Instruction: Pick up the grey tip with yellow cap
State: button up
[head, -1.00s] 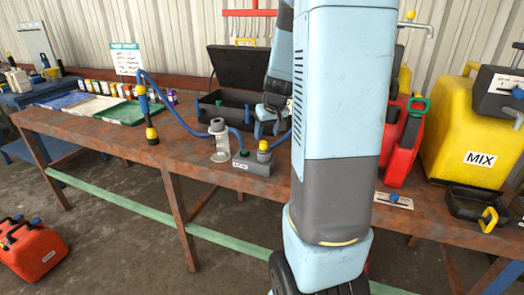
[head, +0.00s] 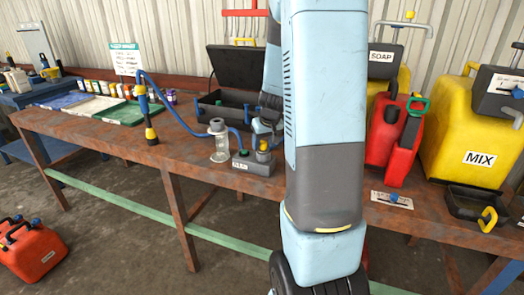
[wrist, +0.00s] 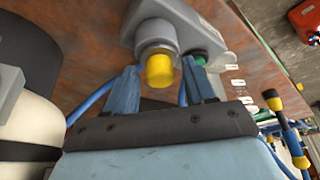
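The grey tip with yellow cap (wrist: 160,70) sits on a grey block (wrist: 192,32) on the rusty bench; the cap points toward the wrist camera. In the head view the yellow cap (head: 264,146) shows at the block's right end, partly covered by my gripper. My gripper (wrist: 158,80) is open, with one blue finger on each side of the yellow cap and a gap to each. In the head view my gripper (head: 262,130) is just above and around the cap, partly hidden behind my arm.
A green knob (wrist: 200,60) stands on the same block. Left of it are a clear cylinder (head: 219,147) and a blue hose (head: 178,112). An open black toolbox (head: 230,72) is behind. A red can (head: 388,150) stands to the right.

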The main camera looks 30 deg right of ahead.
jog(key=c, duration=0.8)
jog(key=shift+r, duration=0.1)
